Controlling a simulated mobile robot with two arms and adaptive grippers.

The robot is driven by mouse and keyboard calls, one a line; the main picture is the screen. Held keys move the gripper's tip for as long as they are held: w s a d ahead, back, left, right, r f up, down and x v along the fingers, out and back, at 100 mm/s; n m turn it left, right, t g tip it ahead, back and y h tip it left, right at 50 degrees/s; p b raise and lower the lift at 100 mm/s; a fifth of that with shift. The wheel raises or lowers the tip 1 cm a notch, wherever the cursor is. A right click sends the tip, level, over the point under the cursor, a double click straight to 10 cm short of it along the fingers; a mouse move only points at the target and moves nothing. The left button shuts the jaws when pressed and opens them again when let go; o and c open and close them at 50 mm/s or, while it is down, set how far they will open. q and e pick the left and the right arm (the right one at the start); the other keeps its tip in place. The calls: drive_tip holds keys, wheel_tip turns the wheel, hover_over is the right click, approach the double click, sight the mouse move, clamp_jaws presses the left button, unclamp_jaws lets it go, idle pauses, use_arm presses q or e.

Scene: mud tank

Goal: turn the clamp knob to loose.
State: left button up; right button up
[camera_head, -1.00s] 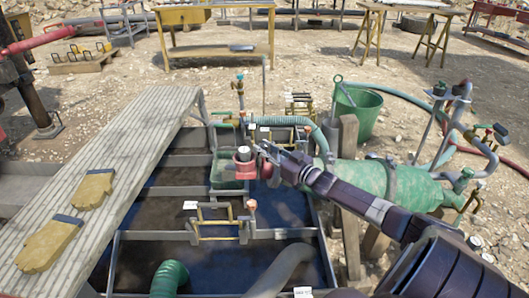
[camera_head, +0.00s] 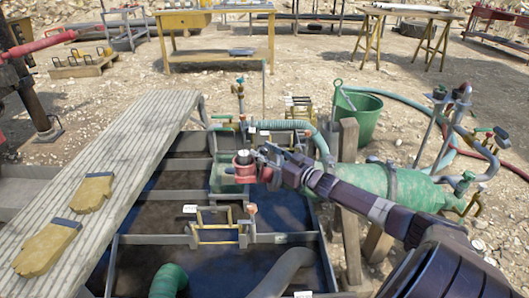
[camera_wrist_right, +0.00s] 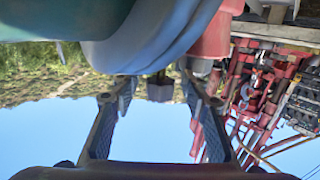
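A red fitting (camera_head: 243,171) with a grey and dark top stands over the middle of the mud tank in the head view. My right gripper (camera_head: 262,158) reaches in from the right and is right beside it. In the right wrist view, my right gripper (camera_wrist_right: 157,93) has its two fingers spread. A small dark knob-like piece (camera_wrist_right: 160,88) shows between the fingertips, below a large blue-grey rounded part (camera_wrist_right: 165,35). I cannot tell whether either finger touches it. In the head view the arm and gripper hide the knob area. My left gripper is not in view.
A plank walkway (camera_head: 125,175) with two yellow gloves (camera_head: 45,248) lies on the left. The tank frame (camera_head: 170,239) carries a brass-coloured bracket (camera_head: 213,217). A green cylinder (camera_head: 395,187) lies under my right arm, with a green bucket (camera_head: 358,112) behind.

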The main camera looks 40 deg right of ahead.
drive_tip(key=shift+s+f, duration=0.15)
drive_tip(key=shift+s, duration=0.45)
drive_tip(key=s, duration=1)
drive_tip(key=shift+s+d, duration=0.35)
drive_tip(key=shift+s, duration=0.05)
